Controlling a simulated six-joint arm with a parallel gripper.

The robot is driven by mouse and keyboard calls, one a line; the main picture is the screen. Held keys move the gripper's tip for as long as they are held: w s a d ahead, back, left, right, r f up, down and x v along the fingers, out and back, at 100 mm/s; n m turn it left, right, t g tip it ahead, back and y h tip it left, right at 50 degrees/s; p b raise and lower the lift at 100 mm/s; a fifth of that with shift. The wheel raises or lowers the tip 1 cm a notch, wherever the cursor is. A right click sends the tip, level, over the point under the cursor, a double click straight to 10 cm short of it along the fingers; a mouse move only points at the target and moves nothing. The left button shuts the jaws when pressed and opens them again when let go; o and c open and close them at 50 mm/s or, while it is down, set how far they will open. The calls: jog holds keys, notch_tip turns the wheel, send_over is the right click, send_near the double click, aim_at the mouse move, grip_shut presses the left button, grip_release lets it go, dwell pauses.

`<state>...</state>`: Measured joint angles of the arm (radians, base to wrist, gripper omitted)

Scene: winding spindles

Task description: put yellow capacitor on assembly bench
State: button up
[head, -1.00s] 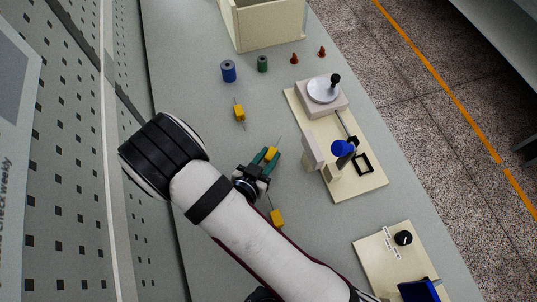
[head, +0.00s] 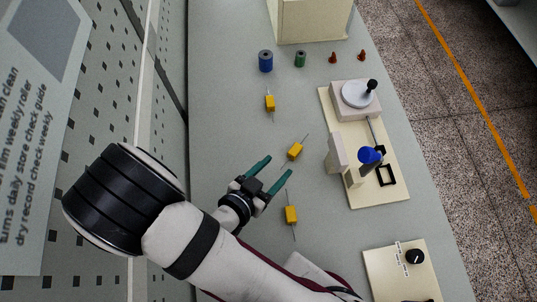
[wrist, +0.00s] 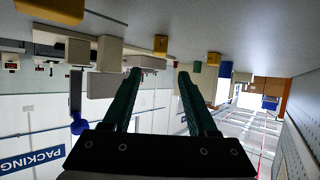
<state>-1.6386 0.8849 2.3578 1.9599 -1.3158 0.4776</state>
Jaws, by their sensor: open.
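Three yellow capacitors with thin wire leads lie on the grey bench top (head: 235,115). One is at the back (head: 270,103), one in the middle (head: 295,151), and one nearer me (head: 291,215). My gripper (head: 279,165) is open and empty, its green fingers pointing toward the middle capacitor, which lies just beyond the tips. The near capacitor is to the right of the fingers. In the upside-down wrist view the fingers (wrist: 159,73) are apart, with a yellow capacitor (wrist: 160,44) ahead between them and another (wrist: 50,8) close at upper left.
A winding fixture (head: 350,196) with a silver disc and blue spool stands to the right. A blue spool (head: 265,61), a green spool (head: 300,59) and two small red-brown cones (head: 333,57) stand at the back before a cream bin (head: 312,22). A control panel (head: 385,262) is at lower right.

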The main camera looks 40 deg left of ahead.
jog(key=v, duration=0.3)
jog(key=w+a+m+g, duration=0.2)
jog(key=g, duration=0.1)
jog(key=shift+w+a+f+y, duration=0.1)
jog(key=shift+w+a+y, duration=0.05)
jog(key=shift+w+y, duration=0.15)
jog(key=w+d+r+m+g+y, duration=0.25)
jog(key=w+r+g+y, duration=0.2)
jog(key=r+g, duration=0.4)
jog(key=s+d+r+h, duration=0.1)
jog(key=s+d+r, duration=0.1)
jog(key=d, duration=0.5)
jog(key=s+d+r+g+h, duration=0.1)
jog(key=s+d+r, duration=0.2)
jog(key=d, duration=0.4)
jog(key=s+d+r+m+h, duration=0.1)
jog(key=s+d+r, duration=0.1)
jog(key=s+d, duration=0.3)
jog(key=d, duration=0.2)
jog(key=shift+d+r, duration=0.25)
jog(key=shift+d, duration=0.05)
jog(key=shift+g, duration=0.25)
